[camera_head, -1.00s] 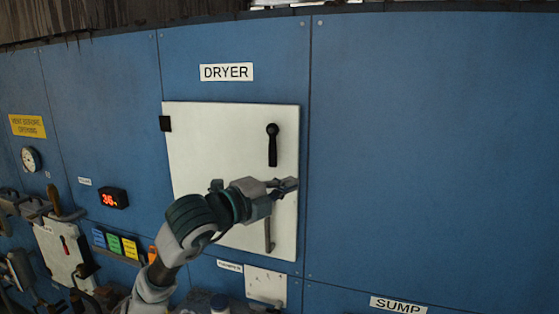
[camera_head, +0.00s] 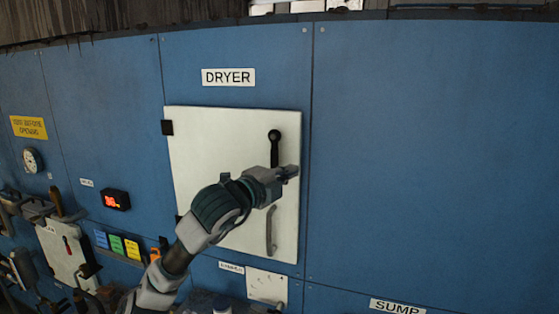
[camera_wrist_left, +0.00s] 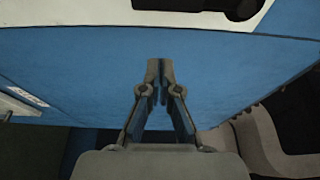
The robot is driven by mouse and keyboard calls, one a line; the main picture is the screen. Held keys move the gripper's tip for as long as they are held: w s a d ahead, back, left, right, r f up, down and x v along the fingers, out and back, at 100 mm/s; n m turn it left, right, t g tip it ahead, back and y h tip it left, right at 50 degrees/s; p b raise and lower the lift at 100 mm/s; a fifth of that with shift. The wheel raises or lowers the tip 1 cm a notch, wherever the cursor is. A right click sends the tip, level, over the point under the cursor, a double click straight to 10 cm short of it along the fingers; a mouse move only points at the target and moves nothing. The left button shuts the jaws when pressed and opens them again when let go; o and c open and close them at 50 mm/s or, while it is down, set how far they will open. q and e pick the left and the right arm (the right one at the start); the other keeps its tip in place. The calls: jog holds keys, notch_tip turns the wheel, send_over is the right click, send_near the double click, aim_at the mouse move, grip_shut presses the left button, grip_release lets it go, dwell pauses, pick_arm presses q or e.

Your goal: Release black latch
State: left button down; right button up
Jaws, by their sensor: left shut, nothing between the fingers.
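The black latch (camera_head: 274,147) is on the upper right of the white dryer door (camera_head: 215,140), with its round knob at the top and its handle hanging down. My left gripper (camera_head: 291,171) is shut and empty, at the lower end of the latch in the head view; whether it touches the latch cannot be told. In the left wrist view the closed fingers (camera_wrist_left: 160,75) point toward the blue panel, and a black part, likely the latch (camera_wrist_left: 205,6), shows at the top edge. My right gripper is not in view.
A grey door handle (camera_head: 271,230) is below my left gripper. The DRYER label (camera_head: 228,77) is above the door. The blue panel on the right (camera_head: 430,160) is clear.

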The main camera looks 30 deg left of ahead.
aim_at(274, 153)
pick_arm(q)
jog(key=w+a+p, duration=0.2)
jog(key=a, duration=0.1)
jog(key=shift+w+a, duration=0.25)
jog(key=shift+s+a, duration=0.15)
jog(key=shift+s, duration=0.2)
jog(key=shift+w, duration=0.2)
jog(key=shift+s, duration=0.1)
